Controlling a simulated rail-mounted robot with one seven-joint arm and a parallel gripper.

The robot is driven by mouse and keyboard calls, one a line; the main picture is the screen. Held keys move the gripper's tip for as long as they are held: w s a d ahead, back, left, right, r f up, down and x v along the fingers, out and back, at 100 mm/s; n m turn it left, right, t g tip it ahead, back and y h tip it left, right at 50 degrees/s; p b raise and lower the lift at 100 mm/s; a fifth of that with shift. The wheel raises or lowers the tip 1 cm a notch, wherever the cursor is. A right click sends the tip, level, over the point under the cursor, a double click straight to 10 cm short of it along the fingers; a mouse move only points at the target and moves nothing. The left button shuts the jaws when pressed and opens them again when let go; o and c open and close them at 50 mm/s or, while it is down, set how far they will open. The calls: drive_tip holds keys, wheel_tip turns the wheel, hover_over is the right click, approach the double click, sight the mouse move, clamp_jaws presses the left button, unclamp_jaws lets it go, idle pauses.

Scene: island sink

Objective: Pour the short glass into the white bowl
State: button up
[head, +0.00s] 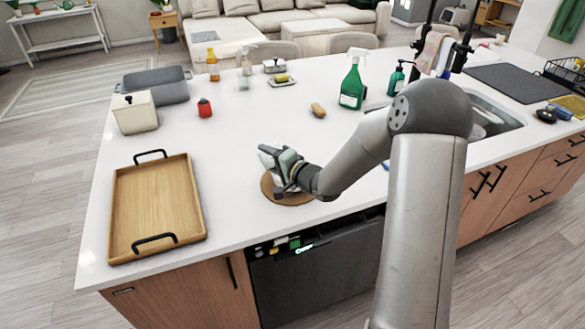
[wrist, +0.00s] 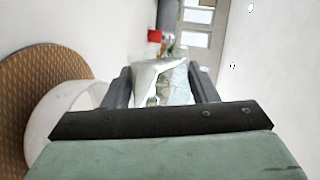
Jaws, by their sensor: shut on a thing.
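My gripper (head: 272,158) is over the round brown mat (head: 283,201) near the counter's front edge. It is shut on a clear glass (wrist: 167,80), which sits between the two fingers in the wrist view. The wrist view is rolled, with the counter side on the left, so the glass seems tipped well over. The white bowl (wrist: 52,112) is left of the fingers in the wrist view, on the woven mat (wrist: 38,72). My gripper hides most of the bowl in the head view. What the glass holds cannot be made out.
A wooden tray (head: 125,215) with black handles lies to the left. The counter around the mat is clear.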

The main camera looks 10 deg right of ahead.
drive_tip(key=shift+d+r, duration=0.15)
drive_tip(key=shift+w+d+f+m+y+p, duration=0.1)
drive_tip(key=shift+f+m+y+p, duration=0.25)
drive_tip(key=shift+m, duration=0.25)
